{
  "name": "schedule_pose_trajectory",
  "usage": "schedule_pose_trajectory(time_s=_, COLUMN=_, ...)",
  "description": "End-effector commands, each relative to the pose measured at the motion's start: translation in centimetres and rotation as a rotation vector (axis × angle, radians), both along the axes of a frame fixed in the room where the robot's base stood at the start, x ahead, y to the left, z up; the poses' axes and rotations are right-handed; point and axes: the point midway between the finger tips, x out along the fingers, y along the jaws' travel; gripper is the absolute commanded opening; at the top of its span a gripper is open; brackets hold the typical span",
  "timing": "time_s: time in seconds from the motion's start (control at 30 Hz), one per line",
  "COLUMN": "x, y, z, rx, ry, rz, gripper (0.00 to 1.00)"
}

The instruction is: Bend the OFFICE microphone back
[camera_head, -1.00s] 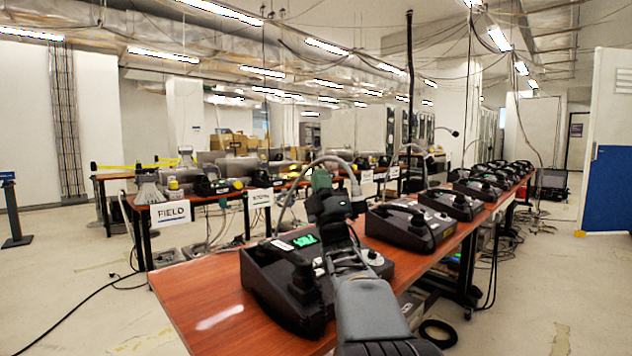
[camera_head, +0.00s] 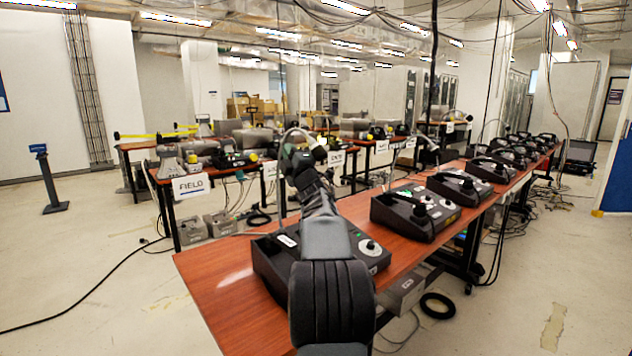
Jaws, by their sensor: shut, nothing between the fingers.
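My gripper (camera_head: 306,153) is at the far end of my arm, above the back of the nearest desk phone (camera_head: 272,262). Its fingers are small and dark in this view; they look shut and empty. A grey gooseneck microphone (camera_head: 296,131) arches just behind and above the gripper. The gripper hides its lower stem and its tip, so I cannot tell whether they touch. My arm covers the middle of the nearest phone. I can read no OFFICE label, so I cannot tell which microphone bears that name.
The phone stands on a red-brown table (camera_head: 215,285). More black phones (camera_head: 415,212) line the table toward the back right. A FIELD sign (camera_head: 190,186) hangs on another table at the left. Cables (camera_head: 85,300) lie on the open floor at left.

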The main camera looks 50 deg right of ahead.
Motion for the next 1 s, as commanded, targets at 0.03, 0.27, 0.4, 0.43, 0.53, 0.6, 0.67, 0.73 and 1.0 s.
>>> schedule_pose_trajectory(time_s=0.03, x=0.3, y=0.1, z=0.2, rx=0.001, ry=0.006, rz=0.002, gripper=0.0)
schedule_pose_trajectory(time_s=0.27, x=0.5, y=0.2, z=0.1, rx=0.001, ry=0.014, rz=0.004, gripper=0.0)
schedule_pose_trajectory(time_s=0.4, x=0.6, y=0.2, z=0.1, rx=0.0, ry=0.013, rz=0.005, gripper=0.0)
schedule_pose_trajectory(time_s=0.43, x=0.5, y=0.2, z=0.1, rx=0.0, ry=0.013, rz=0.005, gripper=0.0)
schedule_pose_trajectory(time_s=0.53, x=0.5, y=0.2, z=0.1, rx=-0.001, ry=0.012, rz=0.006, gripper=0.0)
schedule_pose_trajectory(time_s=0.6, x=0.5, y=0.3, z=-0.1, rx=-0.001, ry=0.012, rz=0.006, gripper=0.0)
schedule_pose_trajectory(time_s=0.67, x=0.3, y=0.4, z=-0.4, rx=-0.001, ry=0.012, rz=0.006, gripper=0.0)
schedule_pose_trajectory(time_s=0.73, x=-0.1, y=0.5, z=-0.9, rx=-0.002, ry=0.012, rz=0.005, gripper=0.0)
schedule_pose_trajectory(time_s=1.0, x=-3.0, y=1.5, z=-2.9, rx=0.003, ry=0.013, rz=0.003, gripper=0.0)
